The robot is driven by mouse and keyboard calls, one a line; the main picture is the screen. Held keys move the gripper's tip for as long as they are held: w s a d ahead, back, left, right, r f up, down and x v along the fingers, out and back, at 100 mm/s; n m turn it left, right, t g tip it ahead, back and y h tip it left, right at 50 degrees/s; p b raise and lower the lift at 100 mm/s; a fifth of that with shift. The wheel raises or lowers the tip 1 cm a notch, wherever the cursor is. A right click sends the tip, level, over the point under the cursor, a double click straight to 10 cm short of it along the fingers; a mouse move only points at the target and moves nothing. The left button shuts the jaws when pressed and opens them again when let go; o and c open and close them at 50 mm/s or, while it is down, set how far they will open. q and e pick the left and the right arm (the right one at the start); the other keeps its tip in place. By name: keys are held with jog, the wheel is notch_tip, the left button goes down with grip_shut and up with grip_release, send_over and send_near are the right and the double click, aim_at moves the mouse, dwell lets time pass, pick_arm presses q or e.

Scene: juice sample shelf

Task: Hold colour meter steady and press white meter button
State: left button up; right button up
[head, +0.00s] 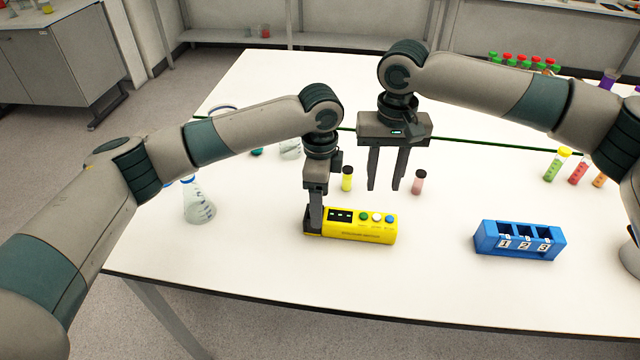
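The yellow colour meter (358,232) lies on the white table with a dark display at its left part. Green, white and blue buttons sit in a row on its top; the white button (377,217) is the middle one. My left gripper (314,222) points down at the meter's dark left end and overlaps it. It is seen edge-on, so its finger gap is hidden. My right gripper (384,188) points down with its two fingers apart and nothing between them. In the picture its tips are just above the buttons, apparently above and clear of the meter.
A yellow vial (347,179) and a pink vial (418,182) stand behind the meter. A blue numbered rack (518,241) is at the right, with coloured tubes (557,165) behind it. A flask (198,204) stands at the left. The table front is clear.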

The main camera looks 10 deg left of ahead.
pick_arm(q)
jog(key=shift+f, duration=3)
jog(key=c, duration=1.4)
pick_arm(e)
grip_shut()
jog(key=shift+a, duration=0.1)
